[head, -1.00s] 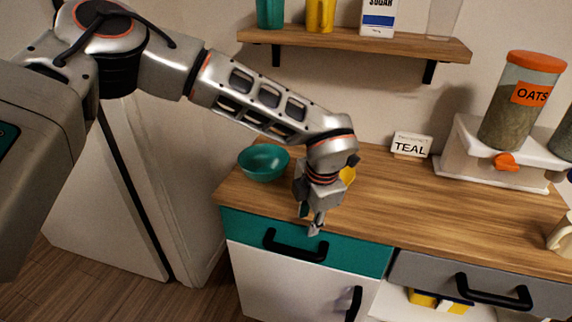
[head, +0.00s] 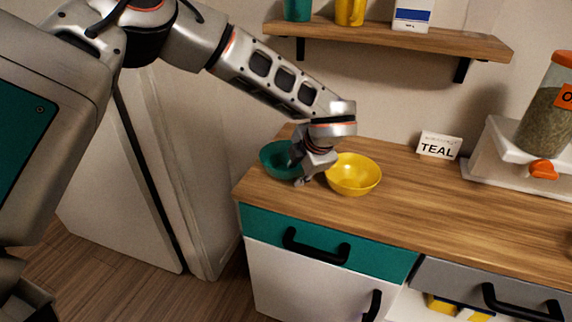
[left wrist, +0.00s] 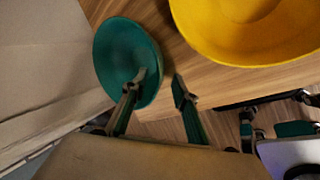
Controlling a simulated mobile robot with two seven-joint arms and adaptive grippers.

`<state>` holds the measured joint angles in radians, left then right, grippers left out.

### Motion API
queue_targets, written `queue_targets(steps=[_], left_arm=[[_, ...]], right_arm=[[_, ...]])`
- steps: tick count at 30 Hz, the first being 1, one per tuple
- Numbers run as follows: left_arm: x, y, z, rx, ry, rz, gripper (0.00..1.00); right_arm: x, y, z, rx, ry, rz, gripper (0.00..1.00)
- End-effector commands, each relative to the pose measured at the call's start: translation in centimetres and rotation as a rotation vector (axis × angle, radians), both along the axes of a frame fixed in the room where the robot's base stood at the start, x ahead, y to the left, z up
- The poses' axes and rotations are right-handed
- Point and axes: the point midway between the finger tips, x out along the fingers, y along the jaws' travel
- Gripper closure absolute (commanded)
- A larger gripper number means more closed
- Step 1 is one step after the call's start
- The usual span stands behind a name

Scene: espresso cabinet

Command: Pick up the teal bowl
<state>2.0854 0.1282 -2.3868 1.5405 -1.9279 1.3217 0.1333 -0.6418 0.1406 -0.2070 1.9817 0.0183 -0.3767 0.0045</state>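The teal bowl (head: 274,157) stands at the left end of the wooden counter in the head view, its right side partly hidden by my left gripper (head: 304,177). The gripper points down at the bowl's right edge. In the left wrist view, the left gripper (left wrist: 161,82) is open, its fingers apart with nothing gripped. One finger overlaps the teal bowl (left wrist: 118,52) and the other is over the wood just right of its rim. I cannot tell whether either finger touches the bowl.
A yellow bowl (head: 354,175) stands close to the right of the gripper. A "TEAL" sign (head: 439,145) and an oats dispenser (head: 545,115) are farther right. A wooden shelf (head: 400,42) hangs above. The counter's front middle is clear.

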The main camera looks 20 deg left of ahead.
Motion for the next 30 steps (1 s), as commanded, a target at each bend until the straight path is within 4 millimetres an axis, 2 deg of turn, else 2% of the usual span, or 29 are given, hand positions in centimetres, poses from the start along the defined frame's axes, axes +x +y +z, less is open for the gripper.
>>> queue_targets(steps=[3,10,13,14,25,30], left_arm=[[0.5,0.5,-1.2,0.0,0.0,0.002,0.72],[0.6,0.6,-1.2,0.0,-0.001,0.001,0.72],[0.6,0.6,-1.2,0.0,-0.001,0.001,0.97],[0.6,0.6,-1.2,0.0,-0.001,0.001,1.0],[0.6,0.6,-1.1,0.0,-0.002,0.0,1.0],[0.7,0.5,-0.2,-0.001,-0.004,0.0,1.0]], right_arm=[[-0.1,0.0,-0.2,-0.001,0.002,0.0,0.6],[0.0,0.0,0.0,-0.002,-0.001,0.0,0.6],[0.0,0.0,0.0,-0.002,-0.001,0.0,0.6],[0.0,0.0,0.0,-0.002,-0.001,0.0,0.6],[0.0,0.0,0.0,-0.001,-0.002,0.0,0.6],[0.1,0.0,0.1,0.0,-0.003,0.0,0.6]])
